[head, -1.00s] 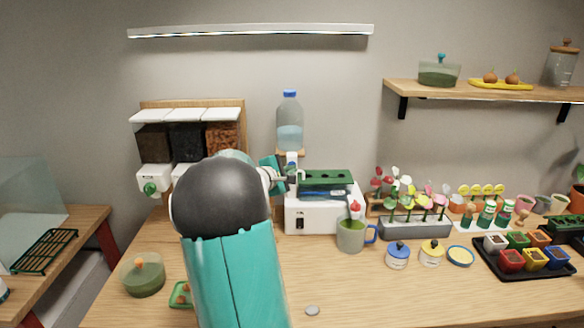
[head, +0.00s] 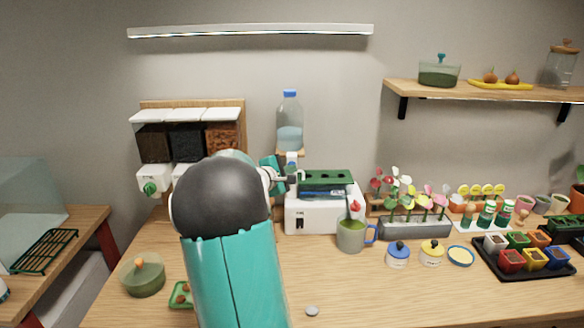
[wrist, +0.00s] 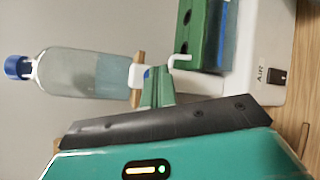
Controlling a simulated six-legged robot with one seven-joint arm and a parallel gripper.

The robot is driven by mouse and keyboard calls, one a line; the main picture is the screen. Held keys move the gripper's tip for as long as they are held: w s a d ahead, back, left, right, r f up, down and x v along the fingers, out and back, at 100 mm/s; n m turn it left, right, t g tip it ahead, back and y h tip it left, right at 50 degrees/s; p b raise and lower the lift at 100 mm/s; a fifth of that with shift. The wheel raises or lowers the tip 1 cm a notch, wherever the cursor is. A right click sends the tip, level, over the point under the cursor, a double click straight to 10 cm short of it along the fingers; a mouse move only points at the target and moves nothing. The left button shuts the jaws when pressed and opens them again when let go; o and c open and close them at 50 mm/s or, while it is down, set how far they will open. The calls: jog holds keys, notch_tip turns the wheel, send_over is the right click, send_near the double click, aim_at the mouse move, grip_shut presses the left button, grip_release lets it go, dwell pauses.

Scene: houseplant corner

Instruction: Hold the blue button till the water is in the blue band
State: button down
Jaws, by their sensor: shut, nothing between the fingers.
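The water bottle (head: 290,125) with a blue cap stands on a white dispenser (head: 292,156), part full; it also shows in the wrist view (wrist: 85,72). My gripper (head: 285,176) is at the dispenser's front. In the wrist view my gripper (wrist: 156,74) is shut and empty, its tips at the dispenser. A sliver of the blue button (wrist: 147,73) shows at the tips, which mostly hide it; contact looks likely. A bent white spout (wrist: 181,60) reaches over the white planter (head: 305,215). Bluish water (wrist: 229,42) shows in its tank below the green lid (head: 325,178). I cannot tell its level against the band.
A green-grey mug (head: 351,236) stands before the planter, with a blue and a yellow jar (head: 431,253) to its right. A flower trough (head: 415,229) is behind them. Dispensers with seeds or soil (head: 188,143) hang at the left. The front centre table is mostly clear.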

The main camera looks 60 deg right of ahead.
dwell(0.9)
jog(key=shift+s+a, duration=0.4)
jog(key=shift+a, duration=0.4)
jog(key=a, duration=0.1)
jog(key=s+a, duration=0.1)
jog(key=a, duration=0.1)
jog(key=s+a, duration=0.1)
jog(key=shift+s+a, duration=0.15)
jog(key=shift+a, duration=0.05)
dwell(0.5)
jog(key=a+m+t+y, duration=0.2)
jog(key=a+t+y, duration=0.2)
jog(key=a, duration=2.3)
jog(key=a+m+t+y, duration=0.2)
jog(key=a+y, duration=0.9)
jog(key=a, duration=1.7)
jog(key=shift+s+a+f+t, duration=0.15)
jog(key=shift+a+f+t, duration=0.2)
jog(key=shift+t, duration=0.65)
